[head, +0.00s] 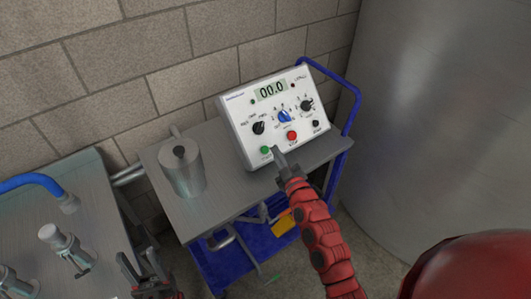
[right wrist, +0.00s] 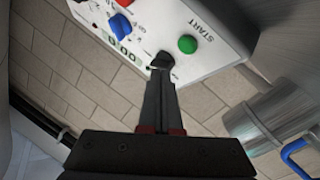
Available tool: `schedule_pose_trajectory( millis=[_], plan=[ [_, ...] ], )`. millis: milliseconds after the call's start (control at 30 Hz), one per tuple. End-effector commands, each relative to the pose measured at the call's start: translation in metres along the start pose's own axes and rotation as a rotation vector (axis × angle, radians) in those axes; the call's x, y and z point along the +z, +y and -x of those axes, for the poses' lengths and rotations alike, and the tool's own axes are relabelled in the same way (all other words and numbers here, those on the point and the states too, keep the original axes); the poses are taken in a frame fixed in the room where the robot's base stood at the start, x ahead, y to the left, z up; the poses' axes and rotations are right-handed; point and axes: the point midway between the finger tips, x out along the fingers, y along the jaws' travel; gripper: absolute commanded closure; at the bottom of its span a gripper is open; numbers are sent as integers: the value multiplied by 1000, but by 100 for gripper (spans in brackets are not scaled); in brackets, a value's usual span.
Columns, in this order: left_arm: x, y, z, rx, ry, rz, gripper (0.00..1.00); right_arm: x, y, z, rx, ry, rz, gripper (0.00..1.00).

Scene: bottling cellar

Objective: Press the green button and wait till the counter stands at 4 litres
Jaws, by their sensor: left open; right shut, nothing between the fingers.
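A white control box (head: 275,118) stands on a grey cart. Its counter (head: 271,91) reads 00.0. The green button (head: 265,150) is at its lower left front; in the right wrist view the green button (right wrist: 187,44) sits by the word START. My right gripper (head: 277,152) is shut and empty, its tips just right of the green button in the head view. In the right wrist view its fingertips (right wrist: 160,75) are beside the button, not over it. Whether they touch the panel I cannot tell. My left gripper (head: 138,262) is open and empty at the bottom left.
A red button (head: 291,135), a blue knob (head: 284,116) and black knobs share the panel. A metal cylinder (head: 183,172) stands on the cart top (head: 222,190), left of the box. A bench with metal fittings (head: 65,246) is at left; a large steel tank (head: 430,120) at right.

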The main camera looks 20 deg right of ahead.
Motion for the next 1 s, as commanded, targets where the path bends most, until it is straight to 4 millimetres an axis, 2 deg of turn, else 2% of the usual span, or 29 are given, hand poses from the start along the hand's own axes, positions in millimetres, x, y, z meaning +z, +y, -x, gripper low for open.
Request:
schedule_pose_trajectory(
  millis=[100,233,1000],
  plan=[
    [2,1,14,0,0,0,49,11,-10,-10,0,1,0,100],
    [3,1,20,0,0,0,49,16,-14,-17,-1,-2,1,100],
    [4,1,21,0,0,0,49,16,-16,-21,0,-1,0,100]
  ],
)
